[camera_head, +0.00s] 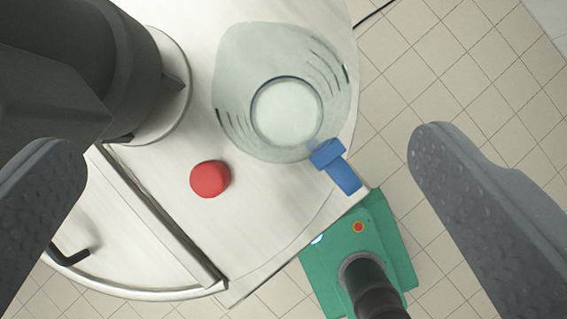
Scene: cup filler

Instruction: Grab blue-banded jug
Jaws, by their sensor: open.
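A clear jug (238,75) stands on the white table, seen from above, with dark marks on its wall and a round base showing through. A blue handle-like part (335,165) is at its lower right side; I see no other blue band clearly. My gripper (248,143) is open, with one grey finger at the left edge and the other at the right. The jug lies between the fingers in the picture, toward the top, and neither finger touches it. The gap between the fingers looks empty.
A red rounded object (210,179) lies on the white table (170,165), left of and below the jug. A large dark grey machine (120,60) on a round base stands at the upper left. The table's curved edge runs close to the jug's right side, with tiled floor (470,90) beyond.

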